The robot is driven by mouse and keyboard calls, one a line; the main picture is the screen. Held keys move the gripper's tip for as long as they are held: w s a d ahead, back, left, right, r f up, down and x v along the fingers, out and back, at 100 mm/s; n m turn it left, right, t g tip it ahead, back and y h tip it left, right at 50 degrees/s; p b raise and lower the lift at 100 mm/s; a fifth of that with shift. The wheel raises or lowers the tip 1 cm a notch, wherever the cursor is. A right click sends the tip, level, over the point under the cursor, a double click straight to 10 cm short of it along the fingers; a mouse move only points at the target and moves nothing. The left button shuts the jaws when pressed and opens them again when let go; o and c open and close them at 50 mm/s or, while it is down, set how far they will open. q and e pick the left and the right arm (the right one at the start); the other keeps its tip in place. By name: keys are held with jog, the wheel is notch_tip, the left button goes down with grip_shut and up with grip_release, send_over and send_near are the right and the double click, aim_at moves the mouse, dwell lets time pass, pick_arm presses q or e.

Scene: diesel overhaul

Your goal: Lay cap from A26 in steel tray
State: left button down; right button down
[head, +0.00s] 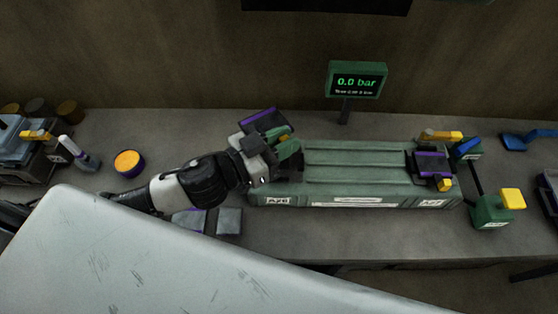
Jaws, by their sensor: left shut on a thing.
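My left gripper (279,152) is over the left end of the long green ribbed block (350,175), whose label there seems to read A26. It is shut on a small green piece (290,148), which looks like the cap; the fingers hide part of it. I cannot tell whether the piece still touches the block. A small grey square tray (229,222) lies on the bench just left of the block's front corner; it may be the steel tray. My right gripper is not in view.
A dark purple-edged part (263,121) stands behind my left gripper. An orange-filled round pot (129,162) is on the left. A gauge display (356,81) reads 0.0 bar. A green stand with a yellow top (492,209) is on the right. A pale scratched surface fills the lower left.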

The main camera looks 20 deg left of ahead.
pick_arm(q)
jog(key=shift+d+f+m+g+h, duration=0.15)
jog(key=shift+d+m+g+h, duration=0.1)
jog(key=shift+m+g+h, duration=0.3)
jog(key=shift+d+f+m+g+h, duration=0.1)
jog(key=shift+d+m+g+h, duration=0.1)
jog(key=shift+m+g+h, duration=0.35)
jog(key=m+g+h, duration=0.1)
jog(key=f+m+g+h, duration=0.1)
jog(key=g, duration=0.1)
jog(key=f+m+g, duration=0.1)
jog(key=shift+s+a+f+g+h, duration=0.2)
jog(key=shift+s+a+g+h, duration=0.1)
jog(key=shift+h, duration=0.1)
jog(key=shift+s+a+f+m+g+h, duration=0.1)
jog(key=shift+a+f+m+g+h, duration=0.3)
jog(key=shift+a+f+m+g, duration=0.5)
jog(key=shift+d+r, duration=0.25)
jog(key=shift+f+p, duration=0.3)
jog(key=shift+f, duration=4.5)
jog(key=shift+f, duration=0.15)
